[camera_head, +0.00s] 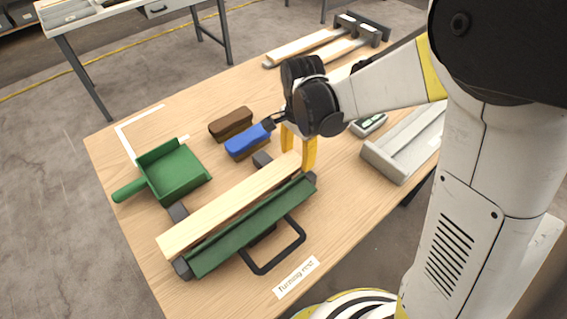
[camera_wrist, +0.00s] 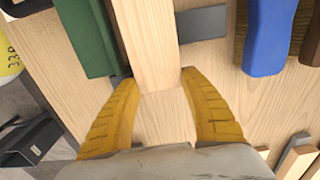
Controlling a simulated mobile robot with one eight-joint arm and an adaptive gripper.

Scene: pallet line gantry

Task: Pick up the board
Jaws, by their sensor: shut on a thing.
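The board (camera_head: 228,207) is a long, pale wooden plank lying diagonally beside a green bar (camera_head: 250,232) with dark end blocks and a black handle. My gripper (camera_head: 298,158) has its yellow fingers on both sides of the board's far right end. In the wrist view, the board (camera_wrist: 150,45) runs between the two fingers of my gripper (camera_wrist: 158,80), which is shut on it. I cannot tell whether the board is clear of its dark supports.
A green dustpan (camera_head: 178,175), a blue-topped brush (camera_head: 247,140) and a brown brush (camera_head: 231,123) lie left of my gripper. A grey tray (camera_head: 388,160) stands to the right. Long wooden-handled tools (camera_head: 305,45) lie at the back. A label (camera_head: 296,277) is at the front edge.

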